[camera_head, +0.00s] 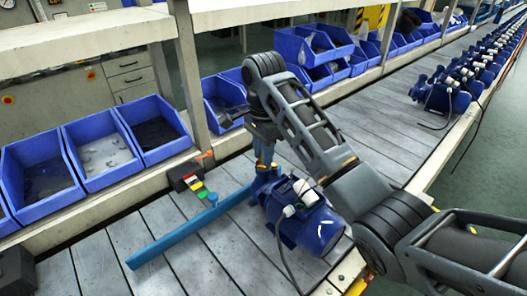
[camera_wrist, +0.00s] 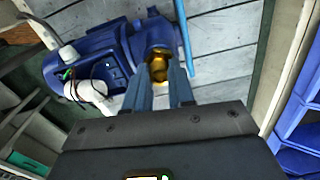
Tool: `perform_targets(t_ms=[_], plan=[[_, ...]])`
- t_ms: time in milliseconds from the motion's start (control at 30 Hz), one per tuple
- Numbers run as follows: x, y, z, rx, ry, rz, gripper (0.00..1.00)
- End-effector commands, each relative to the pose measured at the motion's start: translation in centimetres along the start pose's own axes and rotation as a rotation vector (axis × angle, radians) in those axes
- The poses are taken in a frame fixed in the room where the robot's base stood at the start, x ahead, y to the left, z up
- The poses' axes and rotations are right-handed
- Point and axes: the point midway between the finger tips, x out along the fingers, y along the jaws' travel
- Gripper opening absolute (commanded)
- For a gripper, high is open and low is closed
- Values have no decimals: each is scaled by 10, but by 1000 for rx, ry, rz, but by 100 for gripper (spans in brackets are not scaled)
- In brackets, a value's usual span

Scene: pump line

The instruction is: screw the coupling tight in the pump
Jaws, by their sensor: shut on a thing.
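The blue pump (camera_head: 305,220) sits on the grey slatted line in the middle of the head view, and its body fills the upper left of the wrist view (camera_wrist: 92,60). The brass coupling (camera_wrist: 158,66) is at the pump's port, between my fingertips. My gripper (camera_wrist: 163,75) points at the port, with its two blue-grey fingers shut on the coupling. How deep the coupling sits in the port cannot be told.
A long blue bar (camera_head: 185,232) lies on the line left of the pump, near small coloured blocks (camera_head: 196,186). Blue bins (camera_head: 100,155) line the shelf at left. More pumps (camera_head: 445,90) stand farther along the line. A loose cable (camera_head: 284,262) hangs from the pump.

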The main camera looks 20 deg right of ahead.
Motion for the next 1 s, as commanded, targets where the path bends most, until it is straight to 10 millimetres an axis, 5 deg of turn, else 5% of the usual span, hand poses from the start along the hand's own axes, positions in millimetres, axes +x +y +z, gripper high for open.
perform_targets(t_ms=[1000], plan=[[0, 0, 1, 489, 4, -1, 0]])
